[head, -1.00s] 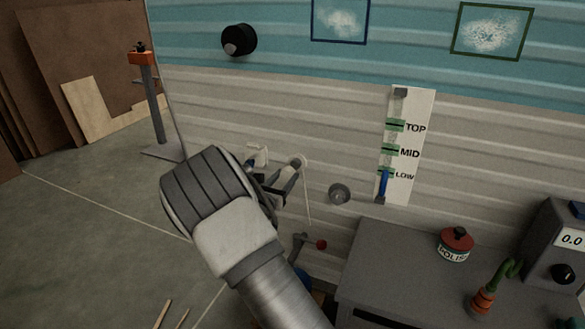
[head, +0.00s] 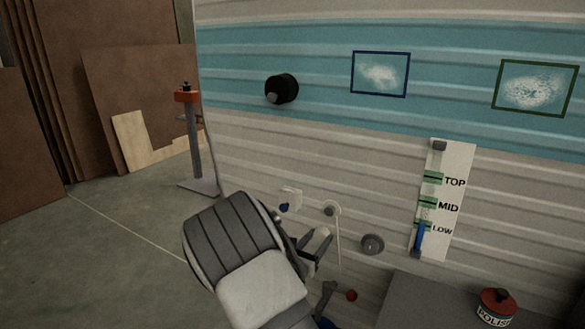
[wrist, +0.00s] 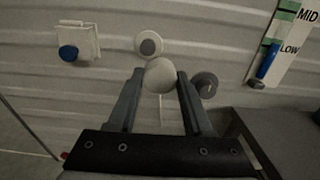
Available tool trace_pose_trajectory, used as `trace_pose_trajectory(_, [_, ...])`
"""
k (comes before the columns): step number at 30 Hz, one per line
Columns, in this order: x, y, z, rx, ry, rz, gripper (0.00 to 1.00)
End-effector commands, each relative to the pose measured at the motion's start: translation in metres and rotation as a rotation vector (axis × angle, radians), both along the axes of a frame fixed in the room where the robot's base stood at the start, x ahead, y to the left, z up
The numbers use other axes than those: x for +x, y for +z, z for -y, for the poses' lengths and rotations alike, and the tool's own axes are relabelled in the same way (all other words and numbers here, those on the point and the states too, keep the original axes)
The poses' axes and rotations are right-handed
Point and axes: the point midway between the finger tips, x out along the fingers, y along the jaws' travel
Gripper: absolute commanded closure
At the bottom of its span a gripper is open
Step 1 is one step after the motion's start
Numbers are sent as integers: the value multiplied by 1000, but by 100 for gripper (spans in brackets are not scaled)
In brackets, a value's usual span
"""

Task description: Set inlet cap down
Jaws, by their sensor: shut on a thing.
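The inlet cap, a pale round disc, sits between my fingertips in the wrist view (wrist: 159,75). In the head view the cap (head: 316,240) is partly covered by the fingers. My gripper (wrist: 160,80) is shut on it, and it also shows in the head view (head: 308,247). The round inlet (wrist: 148,43) with a grey centre is on the ribbed wall just above the cap. It also shows in the head view (head: 331,208), with a thin pale line hanging below it. Whether that line joins the cap cannot be told.
A white box with a blue knob (wrist: 68,53) is left of the inlet, and a grey round fitting (head: 372,244) is right. A level gauge (head: 440,200) hangs further right. A grey bench (head: 420,300) at lower right bears a polish tin (head: 496,307). Floor at left is open.

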Motion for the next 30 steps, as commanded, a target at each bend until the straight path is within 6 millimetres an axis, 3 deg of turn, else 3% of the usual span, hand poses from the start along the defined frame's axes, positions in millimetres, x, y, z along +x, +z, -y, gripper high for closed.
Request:
trace_pose_trajectory(9, [-83,-7,24,-7,28,-1,100])
trace_pose_trajectory(18, [-147,-2,40,6,74,-6,100])
trace_pose_trajectory(30, [-142,52,37,4,72,-4,100])
